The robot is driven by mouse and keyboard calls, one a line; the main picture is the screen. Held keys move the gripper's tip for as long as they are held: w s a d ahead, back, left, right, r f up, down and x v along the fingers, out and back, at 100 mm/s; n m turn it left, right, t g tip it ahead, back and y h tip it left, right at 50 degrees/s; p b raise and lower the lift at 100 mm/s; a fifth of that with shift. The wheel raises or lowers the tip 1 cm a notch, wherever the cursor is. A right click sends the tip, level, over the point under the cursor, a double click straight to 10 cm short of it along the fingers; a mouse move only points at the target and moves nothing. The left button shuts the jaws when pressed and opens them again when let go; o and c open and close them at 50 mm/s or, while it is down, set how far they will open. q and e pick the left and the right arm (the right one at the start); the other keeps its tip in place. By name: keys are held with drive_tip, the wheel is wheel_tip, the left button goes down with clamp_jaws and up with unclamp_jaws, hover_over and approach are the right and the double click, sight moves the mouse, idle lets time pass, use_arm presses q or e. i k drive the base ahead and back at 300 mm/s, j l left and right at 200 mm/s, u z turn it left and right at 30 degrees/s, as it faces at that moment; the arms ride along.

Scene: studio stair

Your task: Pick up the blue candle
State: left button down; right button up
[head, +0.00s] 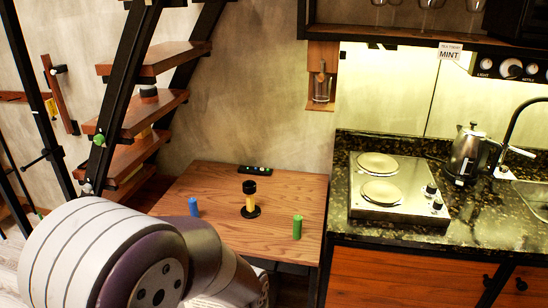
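The blue candle (193,206) is a small upright cylinder on the left part of the wooden table (287,188). It stands apart from the other things there, just beyond my large grey and purple arm link, which fills the lower left of the head view. Neither of my grippers shows in this view, so their state is hidden.
A black and yellow holder (250,200) stands mid-table, with a green candle (297,227) to its right and a dark remote (255,170) at the back. Open stairs (140,155) rise at left. A counter with a hotplate (401,188) and kettle (466,153) is right.

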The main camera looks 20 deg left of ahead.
sight(194, 211)
drive_tip(key=u, duration=1.4)
drive_tip(key=i+j+z, duration=0.1)
drive_tip(key=i+z, duration=0.2)
drive_tip(key=z, duration=0.15)
drive_tip(key=i+j+z, duration=0.25)
drive_tip(key=z, duration=0.25)
drive_tip(key=i+j+z, duration=0.3)
drive_tip(key=z, duration=0.15)
drive_tip(key=i+j, duration=0.15)
drive_tip(key=j, duration=0.15)
drive_tip(key=i+j, duration=0.15)
drive_tip(key=j, duration=0.2)
drive_tip(key=i+j+z, duration=0.1)
drive_tip(key=i+j, duration=0.25)
drive_tip(key=j, duration=0.3)
